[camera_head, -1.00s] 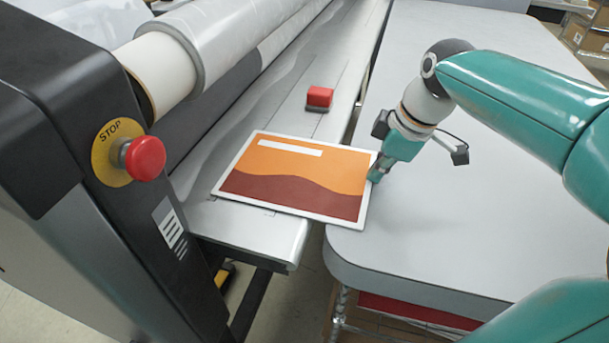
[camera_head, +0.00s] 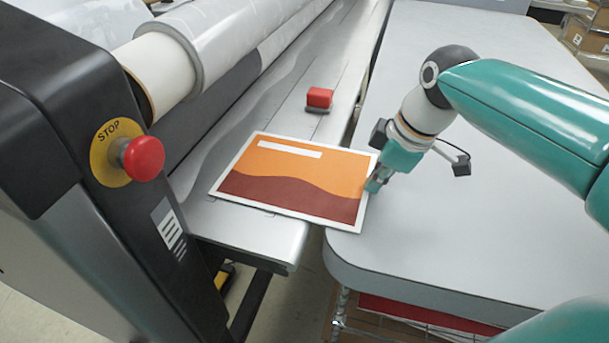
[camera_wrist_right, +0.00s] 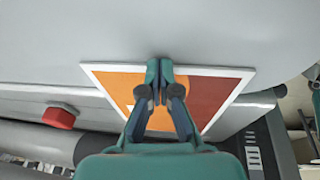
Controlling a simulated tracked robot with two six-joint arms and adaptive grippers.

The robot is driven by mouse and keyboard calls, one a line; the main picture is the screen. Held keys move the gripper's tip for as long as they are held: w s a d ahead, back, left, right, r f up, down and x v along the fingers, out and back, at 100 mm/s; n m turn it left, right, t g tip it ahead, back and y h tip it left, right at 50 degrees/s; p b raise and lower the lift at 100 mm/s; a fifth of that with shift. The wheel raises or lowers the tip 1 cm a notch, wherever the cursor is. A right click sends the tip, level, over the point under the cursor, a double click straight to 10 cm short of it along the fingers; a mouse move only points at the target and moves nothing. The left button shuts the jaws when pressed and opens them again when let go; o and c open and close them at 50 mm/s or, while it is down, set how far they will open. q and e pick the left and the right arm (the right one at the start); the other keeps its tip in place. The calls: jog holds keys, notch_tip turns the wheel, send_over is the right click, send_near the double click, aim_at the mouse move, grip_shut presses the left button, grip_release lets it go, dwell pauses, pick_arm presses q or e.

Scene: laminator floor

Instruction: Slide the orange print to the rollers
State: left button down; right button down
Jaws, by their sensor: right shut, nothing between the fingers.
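The orange print (camera_head: 296,180) has a white border, a white bar and a dark red wave. In the head view it lies flat on the laminator's feed table (camera_head: 262,234), with its right edge reaching over the gap to the grey side table. The rollers (camera_head: 175,60) are at the upper left, apart from the print. My right gripper (camera_head: 374,184) is shut and empty at the print's right edge. In the right wrist view, the fingers (camera_wrist_right: 160,70) are at the edge of the print (camera_wrist_right: 205,95). I cannot see my left gripper.
A red block (camera_head: 319,98) sits on the feed table behind the print. A red stop button (camera_head: 142,158) stands out from the black housing at left. The grey side table (camera_head: 460,230) is clear to the right.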

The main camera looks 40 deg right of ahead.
aim_at(332, 178)
jog(key=shift+w+a+p, duration=0.45)
jog(key=shift+w+a, duration=0.15)
jog(key=shift+w, duration=0.55)
jog(key=shift+w+a+p, duration=0.4)
jog(key=shift+w+a, duration=0.2)
jog(key=shift+w, duration=0.55)
jog(key=shift+w+a+p, duration=0.45)
jog(key=shift+w+a, duration=0.15)
jog(key=shift+w, duration=0.55)
dwell(1.0)
jog(key=shift+s+d, duration=0.15)
jog(key=shift+s, duration=0.1)
jog(key=shift+d, duration=0.15)
